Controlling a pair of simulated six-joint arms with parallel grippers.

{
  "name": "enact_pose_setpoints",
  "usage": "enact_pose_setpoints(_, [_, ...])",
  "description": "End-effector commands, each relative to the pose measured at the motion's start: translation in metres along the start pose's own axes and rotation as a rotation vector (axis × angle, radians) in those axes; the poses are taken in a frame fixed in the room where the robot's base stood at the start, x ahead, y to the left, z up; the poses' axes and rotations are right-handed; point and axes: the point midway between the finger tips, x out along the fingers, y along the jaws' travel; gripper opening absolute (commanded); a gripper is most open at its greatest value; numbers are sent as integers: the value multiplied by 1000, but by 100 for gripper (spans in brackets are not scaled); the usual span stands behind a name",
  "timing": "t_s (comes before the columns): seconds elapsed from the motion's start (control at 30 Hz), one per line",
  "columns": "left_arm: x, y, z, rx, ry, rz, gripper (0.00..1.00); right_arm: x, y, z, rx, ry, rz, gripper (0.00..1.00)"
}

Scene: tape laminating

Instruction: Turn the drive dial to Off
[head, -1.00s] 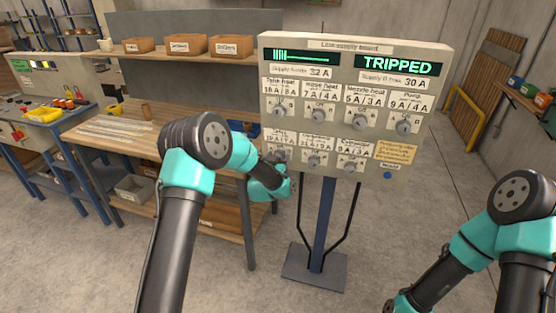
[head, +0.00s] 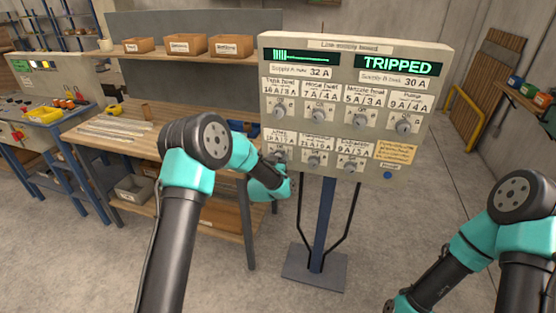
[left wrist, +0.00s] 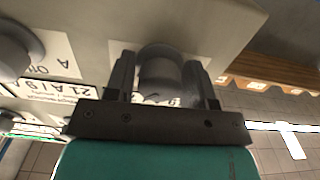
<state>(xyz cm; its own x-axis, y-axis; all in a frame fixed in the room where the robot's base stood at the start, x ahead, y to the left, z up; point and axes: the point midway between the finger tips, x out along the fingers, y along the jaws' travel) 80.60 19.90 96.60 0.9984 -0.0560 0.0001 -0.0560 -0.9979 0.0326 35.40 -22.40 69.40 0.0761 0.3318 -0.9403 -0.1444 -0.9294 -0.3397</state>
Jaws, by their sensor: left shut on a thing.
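The line supply board (head: 350,55) stands ahead with two rows of round grey dials and reads TRIPPED. My left gripper (head: 283,163) is at the lower-left dial (head: 279,154), which it partly hides; the label above is too small to read surely. In the left wrist view, my left gripper (left wrist: 163,75) has one finger on each side of the grey dial (left wrist: 160,68) and is shut on it. The dial's pointer setting is hidden. A neighbouring dial (left wrist: 12,50) shows at the left there. My right gripper is out of view; only its arm shows at the right.
A wooden workbench (head: 125,130) with a shelf of small bins (head: 187,44) stands left of the board. The board's post rises from a floor plate (head: 315,268). A blue button (head: 387,175) is at the board's lower right. The floor right of the post is clear.

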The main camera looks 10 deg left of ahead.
Motion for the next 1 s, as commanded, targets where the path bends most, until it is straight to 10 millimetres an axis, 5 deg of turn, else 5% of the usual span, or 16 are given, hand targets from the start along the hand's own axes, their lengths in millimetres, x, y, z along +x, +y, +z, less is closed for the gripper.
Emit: enact_pose_setpoints(1.0, [0,1,0,-684,-1,0,26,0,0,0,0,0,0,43])
